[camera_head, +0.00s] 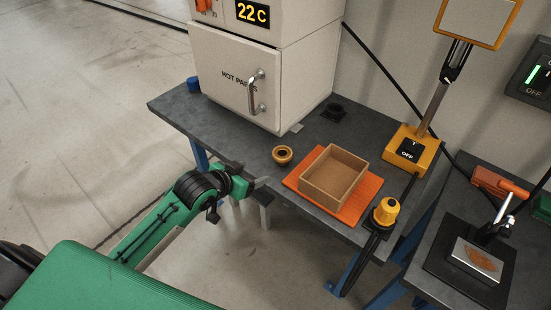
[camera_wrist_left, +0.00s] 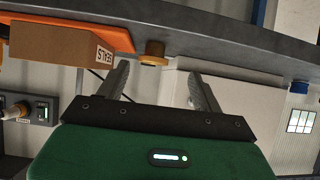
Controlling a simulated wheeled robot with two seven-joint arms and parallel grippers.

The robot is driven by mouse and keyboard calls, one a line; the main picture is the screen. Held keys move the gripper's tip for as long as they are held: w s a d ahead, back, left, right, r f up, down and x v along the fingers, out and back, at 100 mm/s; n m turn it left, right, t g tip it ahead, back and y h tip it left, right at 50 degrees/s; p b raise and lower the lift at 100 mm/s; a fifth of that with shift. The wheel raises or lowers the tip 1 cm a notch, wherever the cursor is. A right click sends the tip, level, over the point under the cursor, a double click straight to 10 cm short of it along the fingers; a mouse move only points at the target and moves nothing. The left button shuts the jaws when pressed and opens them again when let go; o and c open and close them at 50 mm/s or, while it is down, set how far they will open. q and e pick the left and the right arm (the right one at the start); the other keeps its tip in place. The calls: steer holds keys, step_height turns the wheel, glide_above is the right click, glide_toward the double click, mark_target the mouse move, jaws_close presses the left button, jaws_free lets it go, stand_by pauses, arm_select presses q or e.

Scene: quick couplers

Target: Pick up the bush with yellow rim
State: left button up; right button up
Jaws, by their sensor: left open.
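The bush with the yellow rim (camera_head: 282,155) stands on the dark grey table, left of the brown box. It is a small round ring with a dark hole. It also shows in the left wrist view (camera_wrist_left: 153,54), beyond the fingertips. My left gripper (camera_head: 264,184) is at the table's front edge, just short of the bush and apart from it. In the left wrist view its two fingers (camera_wrist_left: 160,78) are spread with nothing between them. My right gripper is in neither view.
An open brown box (camera_head: 335,193) sits on an orange mat (camera_head: 352,211), right of the bush. A white oven with a handle (camera_head: 235,82) stands behind left. A yellow-topped part (camera_head: 386,210) is at the right corner.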

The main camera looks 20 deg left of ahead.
mark_target(277, 158)
arm_select(q)
steer(key=w+d, duration=0.1)
steer(key=w, duration=0.1)
steer(key=w+f, duration=0.1)
steer(key=w, duration=0.1)
steer(key=w+d, duration=0.1)
steer(key=w, duration=0.2)
steer(key=shift+d+f, duration=0.25)
steer(key=shift+d, duration=0.05)
steer(key=shift+w+d+f, duration=0.15)
steer(key=shift+w+f, duration=0.05)
steer(key=shift+w, duration=0.15)
steer(key=shift+w+d+p, duration=0.15)
steer(key=shift+w+p, duration=0.1)
steer(key=shift+p, duration=0.05)
steer(key=x, duration=0.3)
steer(key=shift+w+d, duration=0.25)
steer(key=shift+w+d+f, duration=0.1)
steer(key=shift+w+f, duration=0.25)
steer(key=shift+w, duration=0.05)
steer(key=shift+c, duration=0.8)
steer(key=c, duration=0.6)
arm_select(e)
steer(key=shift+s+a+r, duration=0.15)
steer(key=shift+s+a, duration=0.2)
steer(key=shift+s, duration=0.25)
